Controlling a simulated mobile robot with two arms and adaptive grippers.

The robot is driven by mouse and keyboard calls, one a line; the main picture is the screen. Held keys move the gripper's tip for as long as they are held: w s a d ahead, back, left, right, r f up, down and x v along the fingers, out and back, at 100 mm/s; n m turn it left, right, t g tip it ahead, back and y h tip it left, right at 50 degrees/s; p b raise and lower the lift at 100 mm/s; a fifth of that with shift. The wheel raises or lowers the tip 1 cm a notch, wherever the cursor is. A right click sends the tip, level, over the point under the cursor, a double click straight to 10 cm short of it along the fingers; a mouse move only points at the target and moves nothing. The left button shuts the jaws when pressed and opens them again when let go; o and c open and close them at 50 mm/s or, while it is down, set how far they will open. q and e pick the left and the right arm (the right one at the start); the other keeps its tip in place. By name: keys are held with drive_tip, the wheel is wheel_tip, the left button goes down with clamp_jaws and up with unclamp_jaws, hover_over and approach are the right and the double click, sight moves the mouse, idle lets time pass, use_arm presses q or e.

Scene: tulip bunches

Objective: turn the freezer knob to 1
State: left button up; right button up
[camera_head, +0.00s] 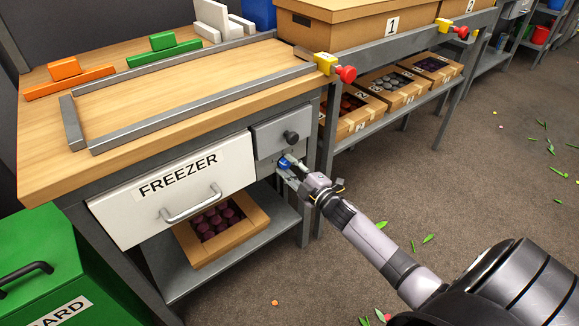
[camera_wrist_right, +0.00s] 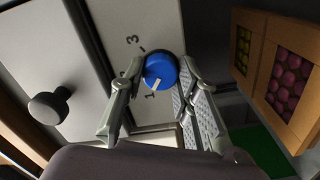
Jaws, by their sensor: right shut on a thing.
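The blue freezer knob (camera_wrist_right: 160,70) sits on a grey panel (camera_wrist_right: 124,20) marked with numbers; 3 and 1 are readable and the mark between them is partly covered. The knob's white pointer line points down and slightly left, toward the 1. My right gripper (camera_wrist_right: 163,74) is shut on the knob, one finger on each side. In the head view the knob (camera_head: 284,162) shows small at the tip of my right gripper (camera_head: 287,166). The white drawer labelled FREEZER (camera_head: 125,205) is to its left and looks closed. My left gripper is not in view.
A dark round knob (camera_head: 291,137) sits on the small drawer just above the blue knob. A shelf below holds a cardboard box (camera_head: 256,219) of dark red items. Shelving with boxes stands to the right. The floor is open, with scattered leaves.

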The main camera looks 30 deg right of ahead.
drive_tip(key=shift+n, duration=0.5)
drive_tip(key=o, duration=1.2)
drive_tip(key=s, duration=0.8)
drive_tip(key=s+d, duration=0.1)
drive_tip(key=s, duration=0.3)
